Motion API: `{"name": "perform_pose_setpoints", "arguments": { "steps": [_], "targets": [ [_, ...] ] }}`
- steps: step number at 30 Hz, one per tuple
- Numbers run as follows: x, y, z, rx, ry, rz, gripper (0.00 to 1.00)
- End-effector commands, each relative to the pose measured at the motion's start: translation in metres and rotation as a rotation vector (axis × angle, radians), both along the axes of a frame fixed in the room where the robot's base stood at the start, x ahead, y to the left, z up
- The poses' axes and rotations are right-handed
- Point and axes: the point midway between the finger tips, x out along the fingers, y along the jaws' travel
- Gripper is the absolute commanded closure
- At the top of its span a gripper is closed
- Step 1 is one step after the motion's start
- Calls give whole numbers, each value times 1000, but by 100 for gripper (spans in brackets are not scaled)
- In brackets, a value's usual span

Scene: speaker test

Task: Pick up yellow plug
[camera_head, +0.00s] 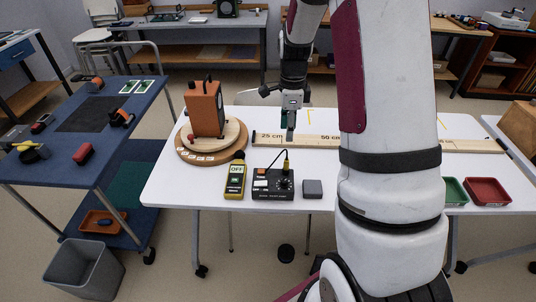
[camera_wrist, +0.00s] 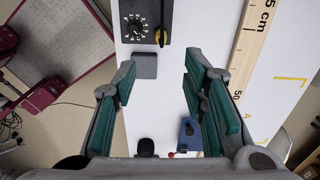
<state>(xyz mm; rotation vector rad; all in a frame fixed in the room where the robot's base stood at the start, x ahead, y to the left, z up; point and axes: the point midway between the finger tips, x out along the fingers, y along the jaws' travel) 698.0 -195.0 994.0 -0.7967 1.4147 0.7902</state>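The yellow plug (camera_head: 285,171) sits on the top of a black control box (camera_head: 272,188), with a thin black cable rising from it. In the wrist view the yellow plug (camera_wrist: 160,37) shows at the top, beside the box's dial (camera_wrist: 138,27). My gripper (camera_head: 291,133) hangs over the white table, behind the box in the head view. In the wrist view my gripper (camera_wrist: 160,82) has its green-padded fingers wide apart with nothing between them. The plug lies beyond the fingertips, untouched.
A grey block (camera_head: 312,188) lies right of the box, a yellow meter (camera_head: 235,181) left of it. An orange box (camera_head: 205,110) stands on a round wooden base (camera_head: 187,157). A long ruler (camera_head: 322,143) lies behind. Green (camera_head: 455,191) and red (camera_head: 488,191) trays stand at right.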

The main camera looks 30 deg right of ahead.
Motion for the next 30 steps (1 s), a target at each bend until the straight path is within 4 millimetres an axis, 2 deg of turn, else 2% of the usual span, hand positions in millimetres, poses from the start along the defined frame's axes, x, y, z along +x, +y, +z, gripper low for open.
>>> {"name": "perform_pose_setpoints", "arguments": {
  "steps": [5, 15, 25, 30],
  "targets": [
    [0, -6, -18, 1, 11, -48, 61],
    [-1, -6, -77, 2, 12, -46, 61],
    [-1, -5, -102, 2, 11, -43, 61],
    [-4, -5, -125, 3, 10, -44, 61]
  ]
}}
